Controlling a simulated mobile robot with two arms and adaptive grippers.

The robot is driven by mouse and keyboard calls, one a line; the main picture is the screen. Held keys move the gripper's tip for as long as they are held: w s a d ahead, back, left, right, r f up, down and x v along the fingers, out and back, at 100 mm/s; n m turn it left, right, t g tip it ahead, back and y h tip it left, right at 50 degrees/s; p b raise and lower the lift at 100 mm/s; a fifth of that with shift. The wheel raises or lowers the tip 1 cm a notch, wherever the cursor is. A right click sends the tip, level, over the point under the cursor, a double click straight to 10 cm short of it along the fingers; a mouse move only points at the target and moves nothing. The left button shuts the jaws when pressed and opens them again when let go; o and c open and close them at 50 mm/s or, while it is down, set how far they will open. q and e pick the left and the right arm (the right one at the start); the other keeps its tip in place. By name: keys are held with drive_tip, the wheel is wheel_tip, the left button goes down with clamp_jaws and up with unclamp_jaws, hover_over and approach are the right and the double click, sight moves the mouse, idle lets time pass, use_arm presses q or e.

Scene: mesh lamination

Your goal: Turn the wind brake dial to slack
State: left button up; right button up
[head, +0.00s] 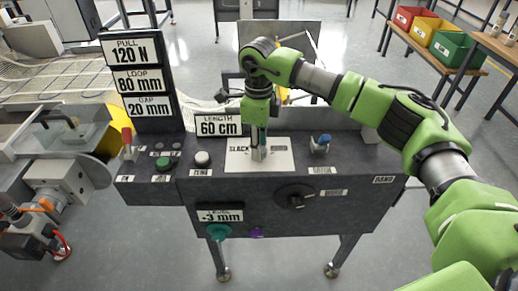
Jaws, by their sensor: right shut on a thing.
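The wind brake dial sits on a white plate (283,165) on top of the dark console. The plate reads SLACK at its left; the word at its right is too small to read. My right gripper (258,153) points straight down over the middle of this plate and is shut on the dial. The fingers hide most of the dial, so I cannot tell where its pointer stands.
A blue-topped knob (321,143) stands right of the plate, and a white button (202,158) and green button (165,162) left of it. A red-handled lever (128,140) is further left. A black rotary knob (295,197) and teal knob (219,231) are on the front.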

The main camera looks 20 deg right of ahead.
drive_tip(key=shift+n, duration=0.7)
drive_tip(key=o, duration=1.1)
wheel_tip(320, 180, up, 12)
drive_tip(key=shift+r, duration=0.1)
